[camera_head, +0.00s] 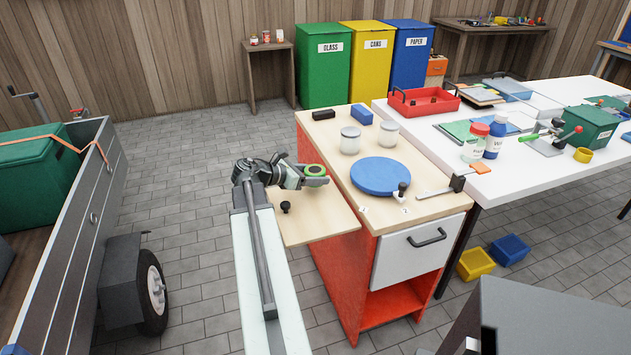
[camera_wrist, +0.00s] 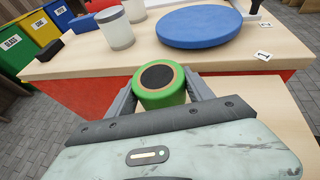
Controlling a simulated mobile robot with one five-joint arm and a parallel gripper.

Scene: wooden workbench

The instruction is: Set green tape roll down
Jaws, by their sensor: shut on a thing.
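The green tape roll (camera_head: 315,170) is held between the fingers of my gripper (camera_head: 305,177). In the wrist view the green tape roll (camera_wrist: 161,94) sits between both fingertips of my gripper (camera_wrist: 160,96), with its round dark centre and tan ring facing the camera. The gripper is shut on the roll, over the lower wooden side leaf (camera_head: 318,213) of the workbench. Whether the roll touches any surface cannot be told.
The bench top holds a blue round disc (camera_head: 380,175), two lidded jars (camera_head: 350,140), a blue block (camera_head: 361,114) and a dark block (camera_head: 323,114). A black knob (camera_head: 285,206) stands on the side leaf. A caliper-like tool (camera_head: 455,183) lies at the right edge.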

